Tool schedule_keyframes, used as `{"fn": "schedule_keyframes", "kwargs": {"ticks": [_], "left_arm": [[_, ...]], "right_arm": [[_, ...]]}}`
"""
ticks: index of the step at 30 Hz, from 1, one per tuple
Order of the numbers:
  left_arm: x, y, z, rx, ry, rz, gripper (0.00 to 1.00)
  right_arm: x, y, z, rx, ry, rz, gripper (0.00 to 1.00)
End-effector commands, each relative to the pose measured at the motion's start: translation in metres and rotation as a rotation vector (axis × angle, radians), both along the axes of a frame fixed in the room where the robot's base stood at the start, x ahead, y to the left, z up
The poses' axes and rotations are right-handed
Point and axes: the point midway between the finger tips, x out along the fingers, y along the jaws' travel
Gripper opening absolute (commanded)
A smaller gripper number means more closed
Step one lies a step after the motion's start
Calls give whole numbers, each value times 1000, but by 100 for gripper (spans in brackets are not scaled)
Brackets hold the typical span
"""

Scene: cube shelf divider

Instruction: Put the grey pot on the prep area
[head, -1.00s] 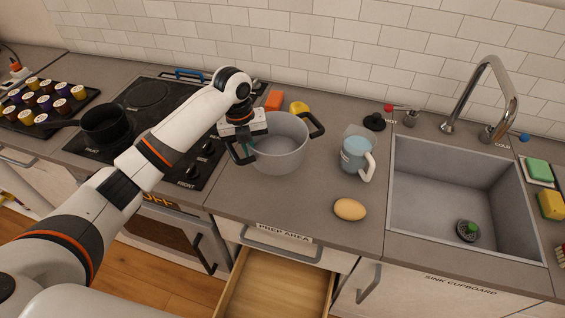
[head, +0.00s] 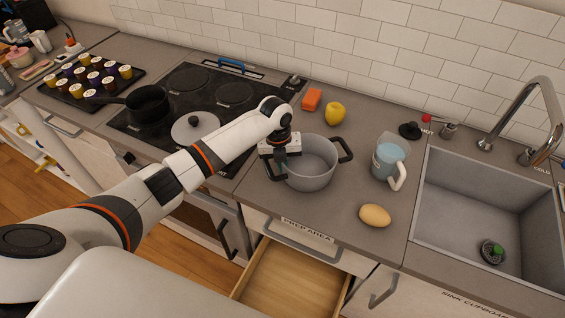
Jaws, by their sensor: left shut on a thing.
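The grey pot (head: 310,182) is upright over the counter marked prep area (head: 307,231), just right of the stove. It appears to rest on the counter, though its underside is hidden. My left gripper (head: 276,168) is shut on the pot's left handle, which is mostly hidden by the fingers. The right handle (head: 345,149) is free. My right gripper is not in view.
A potato (head: 375,215), a jug (head: 389,162), a yellow apple (head: 335,112) and an orange sponge (head: 312,99) surround the pot, apart from it. A lid (head: 195,126) lies on the stove (head: 215,95). An open drawer (head: 290,280) juts out below the counter.

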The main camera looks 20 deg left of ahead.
Motion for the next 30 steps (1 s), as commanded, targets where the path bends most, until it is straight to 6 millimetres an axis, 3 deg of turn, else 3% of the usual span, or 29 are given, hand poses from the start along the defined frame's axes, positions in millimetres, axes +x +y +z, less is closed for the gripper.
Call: {"fn": "schedule_keyframes", "kwargs": {"ticks": [1, 5, 17, 30], "left_arm": [[0, 0, -2, 1, 0, 0, 7], [0, 0, -1, 0, 1, 0, 27], [1, 1, 8, 0, -2, 1, 27], [-3, 8, 94, 1, -4, 0, 27]], "right_arm": [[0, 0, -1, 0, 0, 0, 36], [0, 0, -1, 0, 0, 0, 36], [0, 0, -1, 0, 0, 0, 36], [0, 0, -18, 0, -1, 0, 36]]}}
